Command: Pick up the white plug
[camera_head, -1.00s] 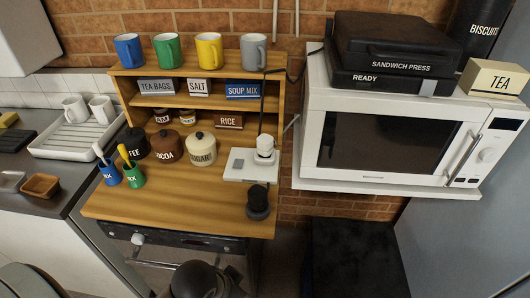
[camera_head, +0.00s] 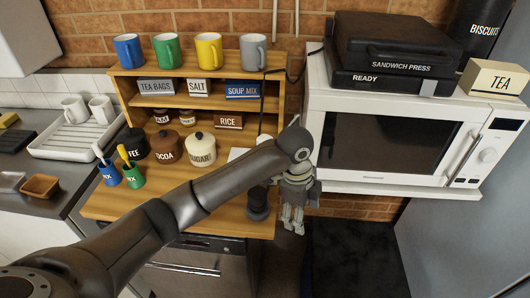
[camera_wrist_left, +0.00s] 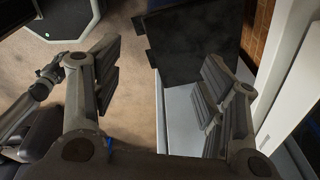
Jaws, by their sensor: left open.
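The white plug is hidden behind my left arm in the head view. Only a sliver of the pale socket plate (camera_head: 237,154) that it stood on shows beside the sugar jar. My left gripper (camera_head: 292,222) hangs fingers down beyond the right edge of the wooden unit, just right of the black round-based object (camera_head: 258,205). In the left wrist view the fingers of the left gripper (camera_wrist_left: 163,72) are wide apart with nothing between them. I do not make out the plug in that view.
A white microwave (camera_head: 395,140) on a shelf stands close right of the left gripper. Jars, including the sugar jar (camera_head: 200,150), and a mug-topped wooden shelf (camera_head: 190,85) stand behind the arm. A dark cable runs down the shelf's right side.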

